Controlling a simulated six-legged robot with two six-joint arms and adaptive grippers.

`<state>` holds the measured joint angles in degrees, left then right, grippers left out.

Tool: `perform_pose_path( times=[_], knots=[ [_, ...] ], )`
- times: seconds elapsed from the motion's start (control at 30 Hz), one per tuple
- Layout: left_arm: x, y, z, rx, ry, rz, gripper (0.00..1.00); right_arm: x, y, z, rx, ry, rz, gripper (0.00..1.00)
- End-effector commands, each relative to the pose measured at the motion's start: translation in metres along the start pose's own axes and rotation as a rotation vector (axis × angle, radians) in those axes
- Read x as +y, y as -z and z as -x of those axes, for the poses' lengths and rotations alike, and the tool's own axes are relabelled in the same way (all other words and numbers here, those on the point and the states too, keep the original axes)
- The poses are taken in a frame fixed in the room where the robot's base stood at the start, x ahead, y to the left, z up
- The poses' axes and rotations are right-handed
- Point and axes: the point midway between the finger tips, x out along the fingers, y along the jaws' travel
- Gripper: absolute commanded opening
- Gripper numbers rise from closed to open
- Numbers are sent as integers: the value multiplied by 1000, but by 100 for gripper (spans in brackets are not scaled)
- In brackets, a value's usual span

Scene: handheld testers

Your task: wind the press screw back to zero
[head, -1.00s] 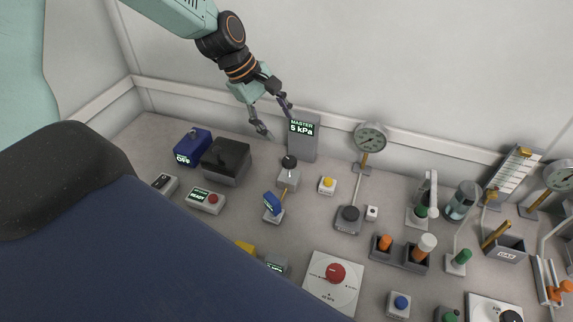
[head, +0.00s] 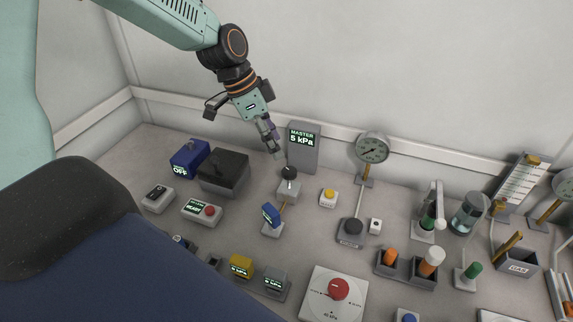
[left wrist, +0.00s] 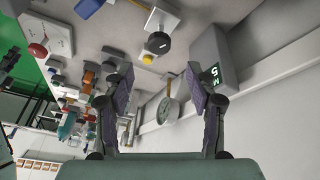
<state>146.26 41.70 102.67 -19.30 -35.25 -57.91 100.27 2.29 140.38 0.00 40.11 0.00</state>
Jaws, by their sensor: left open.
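The press screw appears to be the black knob (head: 289,173) on a small grey block (head: 289,188), in front of the grey master gauge (head: 304,150) that reads 5 kPa. My left gripper (head: 273,148) hangs above and just left of the knob, pointing down, apart from it. In the left wrist view its two fingers (left wrist: 158,92) are wide apart with nothing between them. There the black knob (left wrist: 158,43) lies beyond the fingertips, and the master gauge (left wrist: 212,60) is close to the right finger. My right gripper is not in view.
A black box (head: 223,172) and blue box (head: 190,158) stand left of the knob. A yellow button (head: 328,197) is at its right, a tilted blue tester (head: 271,214) in front. A round dial gauge (head: 372,148) stands by the back wall. Bare bench lies between the items.

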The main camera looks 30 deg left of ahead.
Motion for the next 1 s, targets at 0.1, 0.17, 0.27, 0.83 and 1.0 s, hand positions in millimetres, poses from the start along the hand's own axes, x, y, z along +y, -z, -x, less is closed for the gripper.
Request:
perform_pose_path(
  times=[0.1, 0.17, 0.27, 0.83, 1.0],
  knots=[
    [1, -1, 0, -4, -4, -143, 57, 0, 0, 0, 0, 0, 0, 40],
    [1, -1, 0, -4, -5, -187, 57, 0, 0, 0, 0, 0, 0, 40],
    [1, -1, -2, -4, -6, -225, 57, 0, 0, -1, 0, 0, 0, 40],
    [1, -2, -74, -5, -5, -227, 57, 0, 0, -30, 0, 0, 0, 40],
    [1, -1, -79, -4, -4, -227, 57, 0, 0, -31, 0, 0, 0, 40]
  ],
)
